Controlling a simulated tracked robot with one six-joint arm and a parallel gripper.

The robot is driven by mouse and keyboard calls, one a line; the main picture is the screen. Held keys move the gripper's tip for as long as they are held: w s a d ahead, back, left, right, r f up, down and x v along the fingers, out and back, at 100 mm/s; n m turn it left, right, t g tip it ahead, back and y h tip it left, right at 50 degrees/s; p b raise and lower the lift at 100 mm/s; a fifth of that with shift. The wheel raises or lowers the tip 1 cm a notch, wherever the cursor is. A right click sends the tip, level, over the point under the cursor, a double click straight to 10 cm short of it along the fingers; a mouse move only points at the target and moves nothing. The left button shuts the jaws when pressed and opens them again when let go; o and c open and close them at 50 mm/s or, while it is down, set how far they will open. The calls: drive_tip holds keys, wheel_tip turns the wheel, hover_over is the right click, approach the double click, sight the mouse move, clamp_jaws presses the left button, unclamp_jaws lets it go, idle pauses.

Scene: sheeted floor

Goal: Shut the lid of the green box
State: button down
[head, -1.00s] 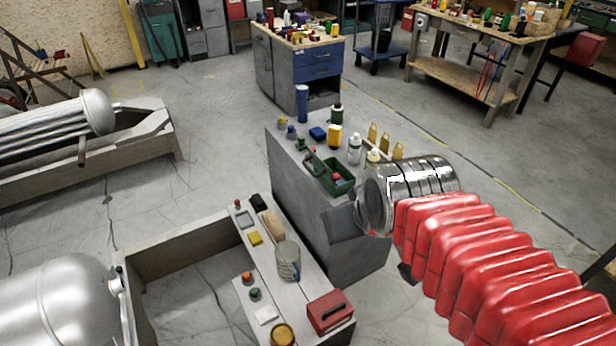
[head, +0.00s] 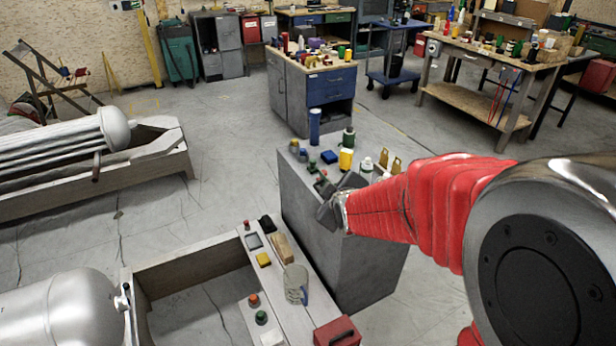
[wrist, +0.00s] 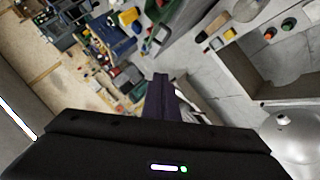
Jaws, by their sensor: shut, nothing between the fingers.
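My gripper (head: 330,212) is shut and empty, at the grey cabinet's top in the head view. Its dark fingers also show together in the wrist view (wrist: 161,84). The green box is almost wholly hidden behind my gripper and wrist in the head view, so I cannot tell the lid's angle now or whether my gripper touches it. I cannot pick the box out surely in the wrist view.
The grey cabinet (head: 325,250) bears a blue cylinder (head: 315,125), a yellow container (head: 346,160), a blue box (head: 329,157) and a white bottle (head: 366,166). A glass mug (head: 296,284) and red box (head: 337,331) stand on the nearer ledge.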

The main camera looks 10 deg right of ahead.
drive_tip(key=w+f+n+t, duration=0.4)
drive_tip(key=w+f+n, duration=0.3)
drive_tip(key=w+f, duration=0.25)
drive_tip(key=s+f+n+t, duration=0.1)
drive_tip(key=f+n, duration=0.1)
drive_tip(key=f, duration=0.3)
drive_tip(key=s+a+f+n+t+y, duration=0.1)
drive_tip(key=s+f+n+t, duration=0.1)
drive_tip(key=f, duration=0.3)
drive_tip(key=shift+a+f+n, duration=0.25)
drive_tip(key=shift+n, duration=0.45)
drive_tip(key=shift+y, duration=0.3)
